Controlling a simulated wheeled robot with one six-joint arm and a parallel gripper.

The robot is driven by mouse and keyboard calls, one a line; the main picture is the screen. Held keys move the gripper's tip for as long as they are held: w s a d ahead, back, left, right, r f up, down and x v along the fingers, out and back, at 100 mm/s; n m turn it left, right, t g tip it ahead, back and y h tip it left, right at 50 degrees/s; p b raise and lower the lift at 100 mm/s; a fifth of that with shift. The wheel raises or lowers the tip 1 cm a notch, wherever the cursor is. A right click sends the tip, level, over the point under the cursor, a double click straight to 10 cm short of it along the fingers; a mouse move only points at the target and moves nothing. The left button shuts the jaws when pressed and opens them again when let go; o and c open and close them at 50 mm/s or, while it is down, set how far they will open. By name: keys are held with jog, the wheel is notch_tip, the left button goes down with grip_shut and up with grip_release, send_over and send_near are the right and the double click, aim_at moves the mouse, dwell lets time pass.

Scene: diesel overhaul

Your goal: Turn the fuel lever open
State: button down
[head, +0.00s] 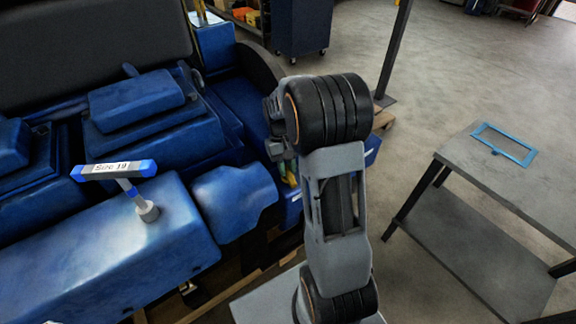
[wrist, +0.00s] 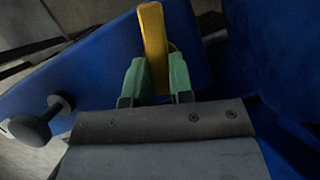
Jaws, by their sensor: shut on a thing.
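The fuel lever (wrist: 153,35) is a yellow bar in the wrist view, standing in front of a blue panel (wrist: 85,85). My gripper (wrist: 155,80) has green fingertips, one on each side of the lever's lower part, and is shut on it. The upper end of the lever sticks out beyond the fingertips. In the head view my arm hides most of the gripper, and only a sliver of the yellow lever (head: 291,179) shows beside the blue engine (head: 215,135).
A dark knob on a stem (wrist: 45,118) stands left of the gripper in the wrist view. A T-handled tool labelled "Size 19" (head: 115,169) stands on the engine. A grey table (head: 490,165) with a blue frame (head: 503,143) is at the right. Open floor lies behind it.

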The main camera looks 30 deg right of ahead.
jog(key=shift+s+a+f+n+h, duration=0.15)
jog(key=shift+n+h, duration=0.35)
jog(key=shift+n, duration=1.1)
jog(key=c, duration=1)
grip_release()
jog(key=v, duration=1.4)
jog(key=shift+b, duration=0.45)
jog(key=shift+f, duration=0.1)
